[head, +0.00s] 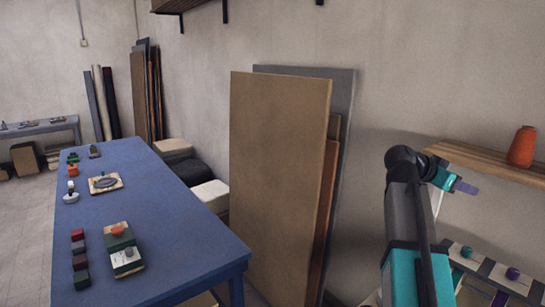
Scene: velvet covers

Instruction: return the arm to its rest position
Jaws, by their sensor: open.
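My arm rises at the right of the head view, dark grey with teal parts, and bends at a dark elbow near its top. My gripper (465,187) is at the end of the arm, teal with a purplish tip pointing right. It is small and seen from the side, and I see nothing held in it. It is in front of the wall, just below the wooden wall shelf, and apart from the blue table.
Tall boards (275,180) lean on the wall between table and arm. A lower shelf (495,272) holds small coloured items.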

